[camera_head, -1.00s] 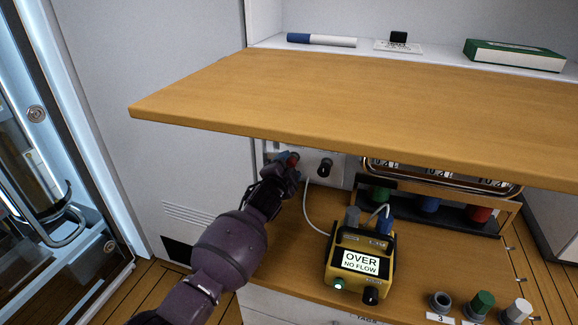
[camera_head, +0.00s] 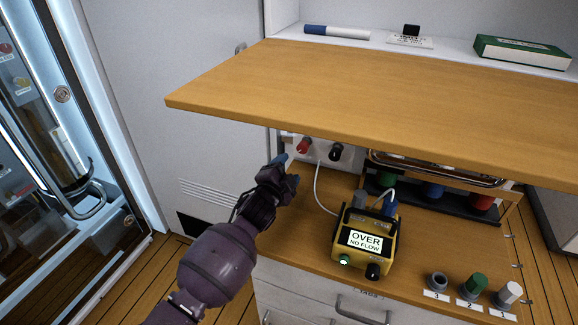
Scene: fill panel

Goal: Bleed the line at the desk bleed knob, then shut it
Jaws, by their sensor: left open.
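Under the raised wooden shelf, a pale panel (camera_head: 319,153) carries a red knob (camera_head: 303,146) on the left and a black knob (camera_head: 336,152) on the right. I cannot read a label telling which one is the bleed knob. My left gripper (camera_head: 288,170) is open and empty, in front of and below the red knob, and looks apart from it. A yellow meter (camera_head: 363,247) stands on the lower desk, its screen (camera_head: 365,242) reading "OVER NO FLOW". A green button or lamp and a black knob show on its front. My right gripper is not in view.
The wooden shelf (camera_head: 390,100) overhangs the knobs. A thin white hose (camera_head: 318,190) runs from the panel toward the meter. A rack (camera_head: 440,206) with green, blue and red parts stands behind. Numbered grey, green and white caps (camera_head: 473,286) stand at the right.

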